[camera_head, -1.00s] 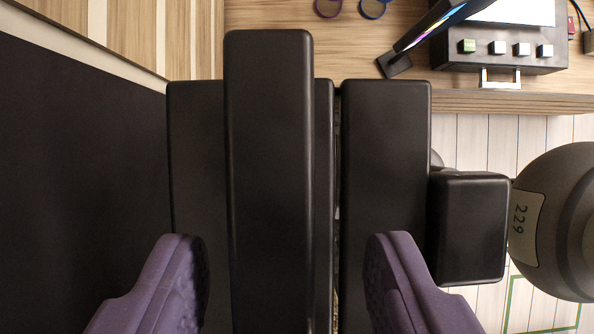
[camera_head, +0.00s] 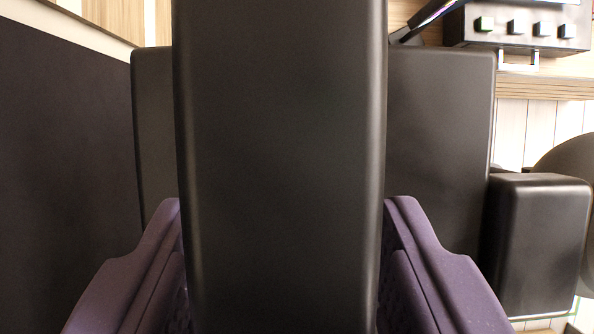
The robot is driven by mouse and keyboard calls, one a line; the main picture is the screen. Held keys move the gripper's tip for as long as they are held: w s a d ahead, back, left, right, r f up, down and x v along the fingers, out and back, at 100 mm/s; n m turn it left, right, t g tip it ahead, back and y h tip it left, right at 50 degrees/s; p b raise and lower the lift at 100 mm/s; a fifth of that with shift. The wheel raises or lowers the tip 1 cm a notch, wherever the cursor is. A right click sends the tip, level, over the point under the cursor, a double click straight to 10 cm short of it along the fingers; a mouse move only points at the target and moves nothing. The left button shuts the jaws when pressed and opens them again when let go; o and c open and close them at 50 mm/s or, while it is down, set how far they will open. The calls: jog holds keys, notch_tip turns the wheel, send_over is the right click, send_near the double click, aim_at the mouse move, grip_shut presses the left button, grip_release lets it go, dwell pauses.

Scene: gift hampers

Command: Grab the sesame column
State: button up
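A tall, plain black column-shaped block (camera_head: 280,150) fills the middle of the view. No label shows on it, so I cannot confirm it is the sesame column. My gripper (camera_head: 282,225) has its two purple fingers on either side of this block. The fingers are spread apart, with the block's sides close to both. The block hides most of the inner pads, and I cannot tell whether they touch it.
Similar dark blocks stand behind, one at left (camera_head: 152,130) and one at right (camera_head: 440,140). A shorter black block (camera_head: 537,245) is at right, beside a grey round object (camera_head: 568,160). A dark panel (camera_head: 65,180) fills the left. A box with buttons (camera_head: 515,28) sits on a wooden surface.

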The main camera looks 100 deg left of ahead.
jog(key=shift+c, duration=0.2)
grip_shut()
dwell(1.3)
